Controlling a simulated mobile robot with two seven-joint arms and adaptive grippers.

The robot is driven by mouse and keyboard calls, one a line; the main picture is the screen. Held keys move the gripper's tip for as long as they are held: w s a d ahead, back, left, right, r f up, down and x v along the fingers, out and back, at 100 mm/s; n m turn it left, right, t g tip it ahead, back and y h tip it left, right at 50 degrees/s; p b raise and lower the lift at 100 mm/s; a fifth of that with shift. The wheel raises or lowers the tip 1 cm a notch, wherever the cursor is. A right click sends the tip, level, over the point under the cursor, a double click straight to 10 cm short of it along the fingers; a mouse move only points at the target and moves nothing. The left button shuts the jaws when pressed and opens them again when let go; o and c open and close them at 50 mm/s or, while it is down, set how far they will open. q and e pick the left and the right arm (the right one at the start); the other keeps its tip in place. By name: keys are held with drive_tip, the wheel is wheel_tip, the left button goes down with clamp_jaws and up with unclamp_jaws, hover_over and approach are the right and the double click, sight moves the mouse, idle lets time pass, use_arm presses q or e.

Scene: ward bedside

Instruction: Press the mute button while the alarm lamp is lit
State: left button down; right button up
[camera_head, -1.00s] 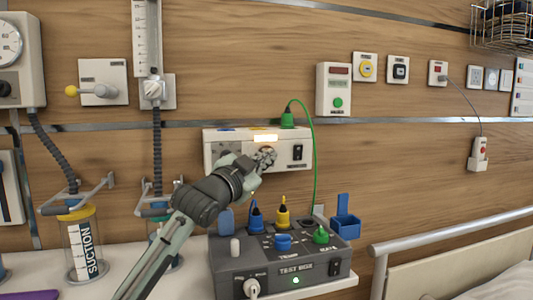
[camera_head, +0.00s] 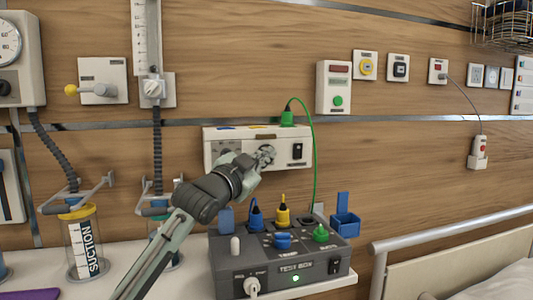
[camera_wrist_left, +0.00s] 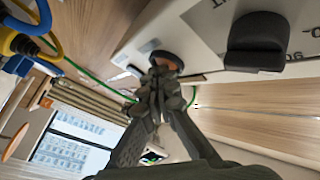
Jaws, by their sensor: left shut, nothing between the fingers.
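A white wall box (camera_head: 283,150) carries the lamp strip (camera_head: 265,137) on its front, and the lamp is dull and unlit now. My left gripper (camera_head: 267,154) is shut and empty, with its fingertips at the front of this box, just below the lamp. In the left wrist view, the closed fingertips (camera_wrist_left: 160,78) are right at a round orange-brown button (camera_wrist_left: 168,60) in a dark ring, partly covering it. I cannot tell whether they touch or press it. In the head view the gripper hides this button. My right gripper is not in view.
A black switch (camera_head: 298,151) sits on the box's right side. A green plug (camera_head: 287,118) and cable rise from its top. Below stands a grey test box (camera_head: 225,270) with several coloured plugs. Suction jars stand at left; a bed rail (camera_head: 450,229) is at right.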

use_arm(q)
drive_tip(key=shift+s, duration=0.1)
drive_tip(key=shift+s+d, duration=0.2)
drive_tip(key=shift+s, duration=0.45)
drive_tip(key=shift+s+d, duration=0.25)
drive_tip(key=shift+s, duration=0.55)
drive_tip(key=shift+s+d, duration=0.25)
drive_tip(key=shift+s, duration=0.5)
drive_tip(key=shift+s+d, duration=0.25)
drive_tip(key=shift+s, duration=0.55)
drive_tip(key=shift+f, duration=0.1)
